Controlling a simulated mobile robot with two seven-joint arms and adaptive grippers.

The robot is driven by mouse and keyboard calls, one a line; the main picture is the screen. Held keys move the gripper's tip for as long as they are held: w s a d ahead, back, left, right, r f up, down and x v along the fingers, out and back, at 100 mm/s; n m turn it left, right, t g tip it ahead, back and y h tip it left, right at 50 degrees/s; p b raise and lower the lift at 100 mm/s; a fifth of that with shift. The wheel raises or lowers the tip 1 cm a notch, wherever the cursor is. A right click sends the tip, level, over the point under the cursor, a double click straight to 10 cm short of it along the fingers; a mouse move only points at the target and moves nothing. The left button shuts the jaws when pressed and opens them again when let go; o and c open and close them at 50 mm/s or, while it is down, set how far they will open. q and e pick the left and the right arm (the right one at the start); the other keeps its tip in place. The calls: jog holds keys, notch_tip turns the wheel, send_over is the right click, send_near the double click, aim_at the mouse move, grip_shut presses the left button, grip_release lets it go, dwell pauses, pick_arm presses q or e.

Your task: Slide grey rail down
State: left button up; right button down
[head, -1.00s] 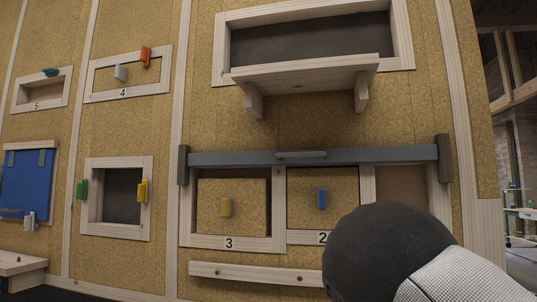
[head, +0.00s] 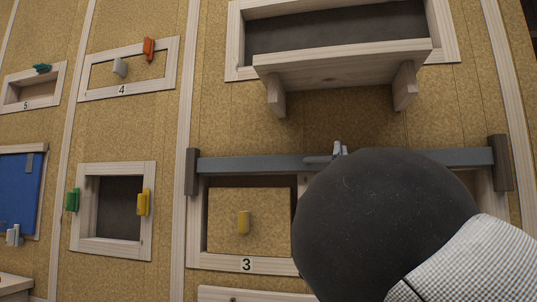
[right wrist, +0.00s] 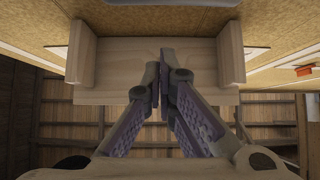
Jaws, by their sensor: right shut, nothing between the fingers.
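The grey rail (head: 245,164) runs across the wall above the small doors, between two dark end brackets. Its grey handle (head: 318,160) shows near the middle, partly hidden by my right arm. My right gripper (head: 340,149) shows only its fingertips, at the right end of the handle; I cannot tell whether they touch it. In the right wrist view the fingers (right wrist: 164,78) are closed together and empty, below the wooden shelf. My left gripper is not in view.
A wooden shelf (head: 340,68) on brackets juts out above the rail. An open hatch (head: 117,205) is at left.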

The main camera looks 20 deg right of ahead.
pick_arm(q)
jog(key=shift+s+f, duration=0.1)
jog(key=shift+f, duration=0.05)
pick_arm(e)
jog(key=w+d+r, duration=0.2)
jog(key=w+d, duration=0.1)
jog(key=w, duration=0.2)
jog(key=shift+w, duration=0.1)
